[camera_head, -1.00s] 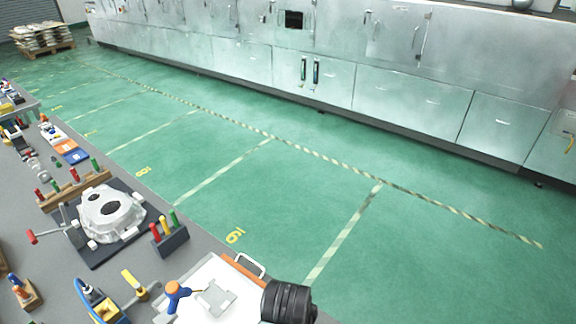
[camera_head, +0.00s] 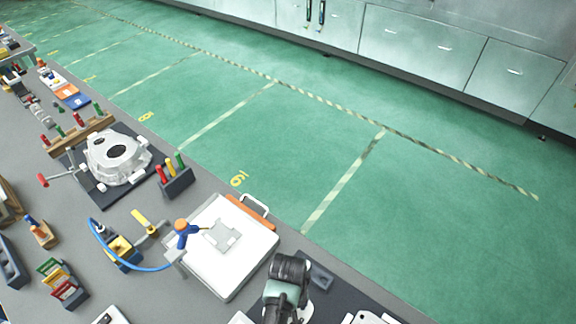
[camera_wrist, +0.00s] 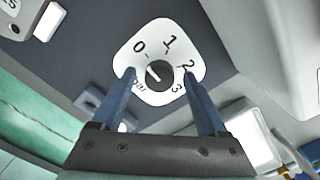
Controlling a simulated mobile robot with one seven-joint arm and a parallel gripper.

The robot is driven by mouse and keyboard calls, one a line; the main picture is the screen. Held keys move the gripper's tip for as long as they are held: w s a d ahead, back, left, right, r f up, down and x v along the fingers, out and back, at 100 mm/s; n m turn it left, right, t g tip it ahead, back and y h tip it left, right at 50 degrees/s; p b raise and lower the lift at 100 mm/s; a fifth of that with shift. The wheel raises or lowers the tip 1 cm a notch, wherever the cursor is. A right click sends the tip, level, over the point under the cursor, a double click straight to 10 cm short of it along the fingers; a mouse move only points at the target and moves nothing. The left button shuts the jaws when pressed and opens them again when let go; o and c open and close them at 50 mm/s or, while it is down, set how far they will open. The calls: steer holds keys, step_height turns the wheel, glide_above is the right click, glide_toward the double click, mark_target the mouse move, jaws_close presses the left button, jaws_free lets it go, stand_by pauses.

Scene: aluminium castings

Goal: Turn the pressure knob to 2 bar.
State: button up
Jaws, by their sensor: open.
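The pressure knob (camera_wrist: 158,75) is a small dark round knob in the wrist view, with a white mark that appears to point up and left, towards the 0. It sits on a white dial plate (camera_wrist: 150,50) marked 0, 1, 2, 3 and bar. My gripper (camera_wrist: 158,73) is open. Its two blue fingers appear on either side of the knob, apart from it in the picture, with tips over the plate's left and right edges. I cannot tell their height above the plate. In the head view I cannot make out the knob.
A silver casting (camera_head: 117,158) and a block with coloured handles (camera_head: 175,182) stand farther back. Green floor lies beyond the bench edge.

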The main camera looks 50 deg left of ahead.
steer(key=shift+c, duration=0.3)
jaws_close()
steer(key=shift+m, duration=0.4)
steer(key=m+p, duration=0.1)
steer(key=m, duration=0.3)
steer(key=shift+m, duration=0.4)
steer(key=m+p, duration=0.1)
steer(key=m, duration=1.1)
steer(key=shift+m+p, duration=0.35)
steer(key=shift+m, duration=0.05)
steer(key=m, duration=0.5)
steer(key=shift+m, duration=0.4)
